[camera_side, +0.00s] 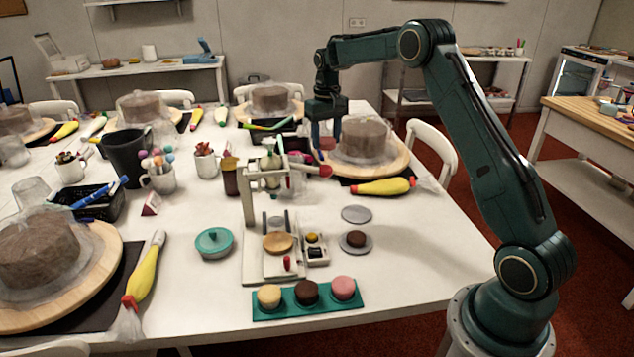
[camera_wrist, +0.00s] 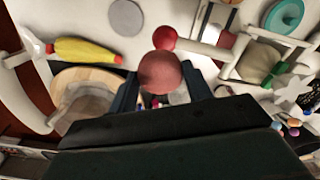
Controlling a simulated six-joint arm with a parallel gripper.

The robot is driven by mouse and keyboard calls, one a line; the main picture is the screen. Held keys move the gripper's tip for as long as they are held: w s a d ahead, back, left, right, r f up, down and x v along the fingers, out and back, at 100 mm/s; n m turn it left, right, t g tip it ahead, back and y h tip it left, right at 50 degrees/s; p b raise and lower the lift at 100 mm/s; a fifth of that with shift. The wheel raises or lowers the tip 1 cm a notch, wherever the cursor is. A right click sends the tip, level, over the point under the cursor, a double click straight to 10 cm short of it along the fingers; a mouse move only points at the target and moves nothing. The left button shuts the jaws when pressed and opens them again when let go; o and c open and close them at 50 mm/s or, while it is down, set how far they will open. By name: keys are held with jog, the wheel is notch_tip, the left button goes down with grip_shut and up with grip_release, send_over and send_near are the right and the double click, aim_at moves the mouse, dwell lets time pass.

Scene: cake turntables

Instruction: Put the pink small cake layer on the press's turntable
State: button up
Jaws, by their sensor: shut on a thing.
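My gripper (camera_side: 326,140) is raised at the back of the table, beside a large covered cake. It is shut on a small pink cake layer (camera_side: 328,144), which shows as a dull pink round between the fingers in the wrist view (camera_wrist: 160,72). The white press (camera_side: 249,205) stands mid-table, in front of my gripper and to its left. Its lever ends in a red knob (camera_side: 325,171), which also shows close to the held layer in the wrist view (camera_wrist: 165,38). A round tan top (camera_side: 278,243) sits on the press's base.
A teal tray (camera_side: 296,311) holds yellow, chocolate and pink small rounds. A grey disc (camera_side: 356,214) lies right of the press, behind another disc with a dark round. A yellow piping bag (camera_side: 383,187) lies before the back cake.

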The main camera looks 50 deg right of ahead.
jog(key=s+a+f+n, duration=0.2)
jog(key=s+a+f, duration=0.2)
jog(key=a, duration=0.4)
jog(key=s+a+f+n, duration=0.1)
jog(key=s+a+f, duration=0.3)
jog(key=a, duration=0.4)
jog(key=s+a+f+n, duration=0.2)
jog(key=s+a+f, duration=0.2)
jog(key=a, duration=0.4)
notch_tip(320, 180, up, 8)
jog(key=m, duration=1.5)
send_over(390, 244)
jog(key=shift+d+r, duration=0.1)
jog(key=shift+d, duration=0.05)
notch_tip(390, 244, down, 16)
jog(key=shift+f, duration=0.1)
jog(key=shift+f, duration=0.1)
jog(key=shift+f, duration=1.8)
